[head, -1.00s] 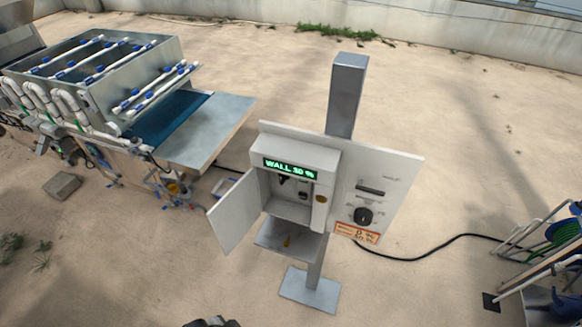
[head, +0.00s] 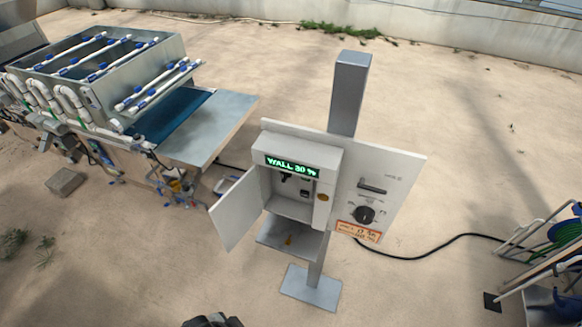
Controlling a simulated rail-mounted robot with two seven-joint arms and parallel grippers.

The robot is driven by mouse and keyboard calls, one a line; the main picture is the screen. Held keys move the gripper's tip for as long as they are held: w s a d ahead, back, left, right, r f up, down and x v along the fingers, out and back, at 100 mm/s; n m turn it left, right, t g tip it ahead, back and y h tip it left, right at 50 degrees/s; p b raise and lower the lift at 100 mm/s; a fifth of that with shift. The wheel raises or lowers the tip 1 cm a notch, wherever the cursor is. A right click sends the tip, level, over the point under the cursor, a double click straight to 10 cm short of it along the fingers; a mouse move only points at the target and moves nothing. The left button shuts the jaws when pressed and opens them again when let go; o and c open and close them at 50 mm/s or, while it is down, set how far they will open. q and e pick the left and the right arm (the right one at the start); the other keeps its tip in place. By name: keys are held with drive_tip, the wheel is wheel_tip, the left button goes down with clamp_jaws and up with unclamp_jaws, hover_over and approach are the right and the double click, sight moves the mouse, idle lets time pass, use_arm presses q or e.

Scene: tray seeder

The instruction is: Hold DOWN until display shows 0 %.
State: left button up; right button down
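The control box (head: 318,160) is mounted on a grey post and its door (head: 236,209) hangs open to the left. Its green display (head: 292,166) reads "WALL" and a percentage that looks like 30 %. Small dark controls (head: 304,187) show inside the open box; I cannot tell which one is DOWN. A dark part at the bottom edge (head: 212,320) looks like the tip of one of my grippers, well below the box and apart from it. I cannot tell which arm it belongs to or whether it is open.
A panel with a black knob (head: 363,214) and an orange label (head: 358,232) stands right of the box. A small shelf (head: 290,241) is under it. The tray seeder (head: 120,85) is at left, a hose cart (head: 555,250) at right. A black cable crosses the ground.

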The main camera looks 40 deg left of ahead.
use_arm(q)
clamp_jaws()
idle(1.0)
